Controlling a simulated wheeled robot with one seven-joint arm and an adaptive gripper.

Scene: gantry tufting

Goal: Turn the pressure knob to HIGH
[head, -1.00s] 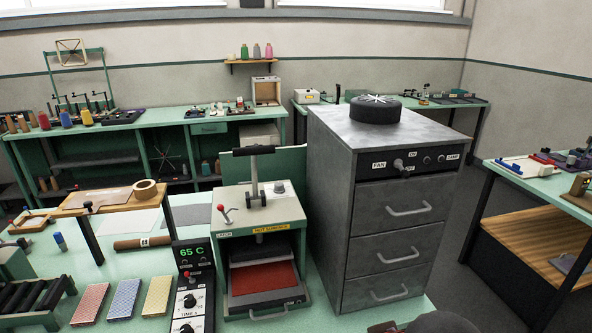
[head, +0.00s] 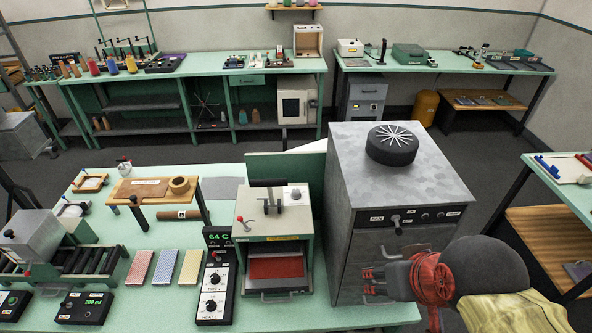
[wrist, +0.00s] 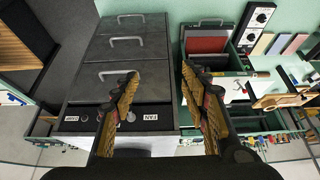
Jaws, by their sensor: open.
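The heat press (head: 272,228) stands on the green bench left of the grey cabinet. A small pale round knob (head: 292,193) sits on its top, right of the black handle (head: 268,184); any marking on it is too small to read. No knob is labelled pressure legibly. My gripper (head: 368,283) is in front of the cabinet, right of the press and apart from the knob. In the wrist view my gripper (wrist: 160,70) is open and empty, its fingers spread over the cabinet side and press. The press (wrist: 213,73) also shows there, partly behind a finger.
The grey cabinet (head: 388,180) with a black fan vent (head: 391,145) stands right of the press. A control box (head: 217,278) with two dials reads 64 C. Coloured blocks (head: 165,267) and a roller unit (head: 72,262) lie left. A wooden stand (head: 150,190) is behind.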

